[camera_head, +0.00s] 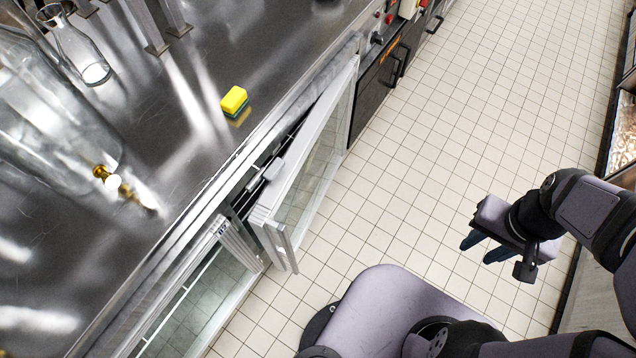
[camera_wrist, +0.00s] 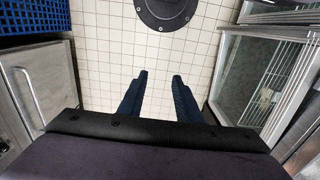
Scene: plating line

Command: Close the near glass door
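One white-framed glass door (camera_head: 310,160) under the steel counter stands ajar, its free edge swung out over the floor. A second glass door (camera_head: 190,312) lies at the lower left, nearer the picture's bottom; it looks about flush with the counter front. I cannot tell for sure which is the near one. Glass and white framing (camera_wrist: 262,70) also show at the right of the wrist view. My gripper (camera_head: 482,247) is over the floor, well to the right of the doors and touching neither. In the wrist view its two dark blue fingers (camera_wrist: 158,76) are apart with nothing between them.
A yellow-green sponge (camera_head: 234,100) and a glass bottle (camera_head: 80,50) stand on the steel counter (camera_head: 150,110). Open tiled floor (camera_head: 440,150) lies between the doors and my arm. A blue crate (camera_wrist: 30,32) and a handled metal panel (camera_wrist: 30,90) are at the wrist view's left.

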